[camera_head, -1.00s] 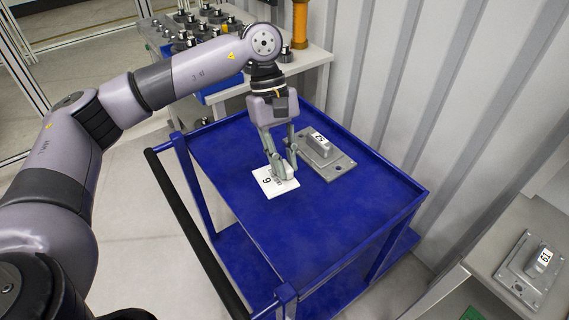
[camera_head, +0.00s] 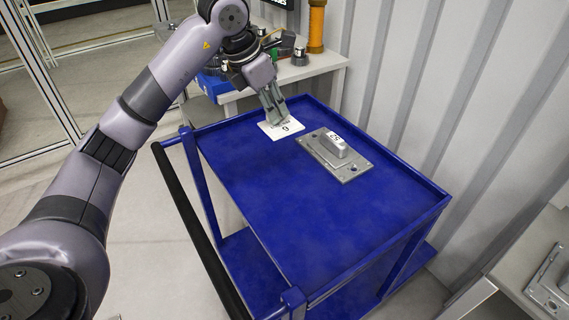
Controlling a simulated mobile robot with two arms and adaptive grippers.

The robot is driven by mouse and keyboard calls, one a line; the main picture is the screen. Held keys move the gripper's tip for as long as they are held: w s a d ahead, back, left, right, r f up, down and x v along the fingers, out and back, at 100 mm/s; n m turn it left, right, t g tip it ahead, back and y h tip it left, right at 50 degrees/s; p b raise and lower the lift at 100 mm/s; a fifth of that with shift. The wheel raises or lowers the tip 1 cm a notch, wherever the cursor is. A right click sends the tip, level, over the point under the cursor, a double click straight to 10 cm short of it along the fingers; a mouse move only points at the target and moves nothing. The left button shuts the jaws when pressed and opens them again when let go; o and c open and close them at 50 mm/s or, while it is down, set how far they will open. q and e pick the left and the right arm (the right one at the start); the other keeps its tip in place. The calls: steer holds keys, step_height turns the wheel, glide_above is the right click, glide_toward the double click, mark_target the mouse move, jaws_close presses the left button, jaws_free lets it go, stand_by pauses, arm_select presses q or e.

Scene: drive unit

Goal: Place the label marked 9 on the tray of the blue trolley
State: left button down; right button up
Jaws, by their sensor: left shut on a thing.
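The white label marked 9 (camera_head: 283,130) is at the far end of the blue trolley's tray (camera_head: 310,220), near its back left corner. My left gripper (camera_head: 277,118) is shut on the label and hides part of it. The label looks low over the tray; I cannot tell whether it touches the surface. My right gripper is not in view.
A grey metal plate with a raised block and a numbered tag (camera_head: 335,155) lies on the tray, right of the label. The tray's front half is clear. A corrugated wall (camera_head: 450,90) runs along the right. A table with metal parts (camera_head: 335,62) stands behind the trolley.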

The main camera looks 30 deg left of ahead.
arm_select(q)
step_height(320, 180, down, 16)
steer(key=shift+r, duration=0.15)
stand_by(0.3)
steer(key=c, duration=1.5)
jaws_free()
steer(key=shift+c, duration=0.2)
steer(key=shift+a+r, duration=0.1)
steer(key=shift+r, duration=0.2)
steer(key=v, duration=1.1)
steer(key=shift+s+r, duration=0.2)
